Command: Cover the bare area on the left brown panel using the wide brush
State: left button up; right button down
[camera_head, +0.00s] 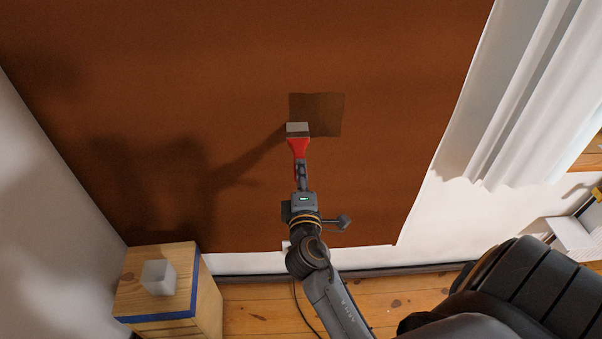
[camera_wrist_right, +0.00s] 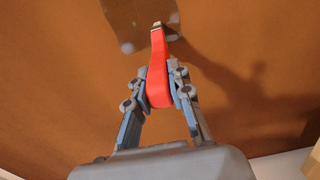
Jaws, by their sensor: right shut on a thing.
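The brown panel (camera_head: 240,50) fills most of the head view. A darker, roughly square bare patch (camera_head: 325,112) lies near its middle. My right gripper (camera_head: 300,172) is shut on the red handle of the wide brush (camera_head: 298,147). The brush's pale head points up and overlaps the lower left of the patch in the head view; I cannot tell whether it touches the panel. In the right wrist view my gripper (camera_wrist_right: 160,90) clasps the red handle (camera_wrist_right: 158,70), with the brush tip in front of the dark patch (camera_wrist_right: 135,25). My left gripper is not in view.
A wooden block stand (camera_head: 208,295) with a blue edge and a pale cube (camera_head: 159,278) on top stands at the lower left. White curtains (camera_head: 530,90) hang on the right. A white shelf-like object (camera_head: 570,235) sits at the right edge. My arm casts a shadow on the panel.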

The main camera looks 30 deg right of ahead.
notch_tip(320, 180, up, 4)
jog(key=shift+d+f+p, duration=0.1)
jog(key=shift+f+p, duration=0.05)
jog(key=shift+p, duration=0.8)
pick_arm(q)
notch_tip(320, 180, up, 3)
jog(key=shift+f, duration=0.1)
pick_arm(e)
jog(key=shift+f, duration=0.1)
